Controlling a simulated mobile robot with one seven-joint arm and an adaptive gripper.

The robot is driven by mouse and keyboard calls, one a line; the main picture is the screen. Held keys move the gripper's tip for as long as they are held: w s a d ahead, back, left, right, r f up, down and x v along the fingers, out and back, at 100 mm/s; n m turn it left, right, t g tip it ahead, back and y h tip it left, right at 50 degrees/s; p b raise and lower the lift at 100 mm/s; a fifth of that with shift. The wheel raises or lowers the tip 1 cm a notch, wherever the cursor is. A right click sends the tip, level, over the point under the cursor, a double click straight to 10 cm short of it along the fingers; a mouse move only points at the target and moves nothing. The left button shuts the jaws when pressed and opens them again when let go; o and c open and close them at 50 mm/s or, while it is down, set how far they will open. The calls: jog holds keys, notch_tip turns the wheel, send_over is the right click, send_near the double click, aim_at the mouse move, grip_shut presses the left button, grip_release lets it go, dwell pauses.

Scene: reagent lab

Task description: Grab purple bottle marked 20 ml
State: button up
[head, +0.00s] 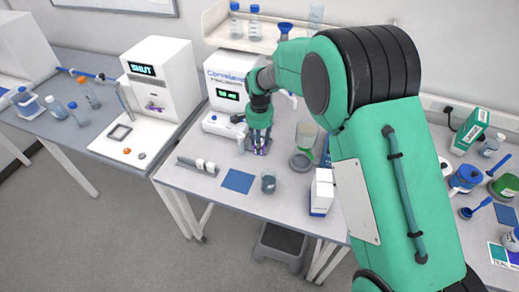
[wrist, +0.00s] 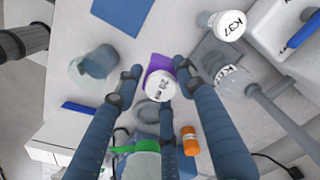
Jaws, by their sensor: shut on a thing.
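The purple bottle (wrist: 157,63) shows in the middle of the wrist view, with a white cap (wrist: 160,85) marked "20 ml" facing the camera. My gripper (wrist: 157,78) is around it and shut on it, with blue-grey fingers at its left, right and near sides. In the head view, my gripper (head: 259,143) points down at the bench, and a little purple shows between the fingers. The fingers hide most of the bottle there. I cannot tell whether its base touches the bench.
A white-capped bottle marked "K37" (wrist: 226,24) and a clear labelled bottle (wrist: 234,82) are to the right. A small orange bottle (wrist: 189,141) is near the fingers. A beaker (head: 268,183), blue mat (head: 238,181) and white box (head: 322,193) occupy the bench front.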

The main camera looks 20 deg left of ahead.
jog(key=shift+r, duration=0.45)
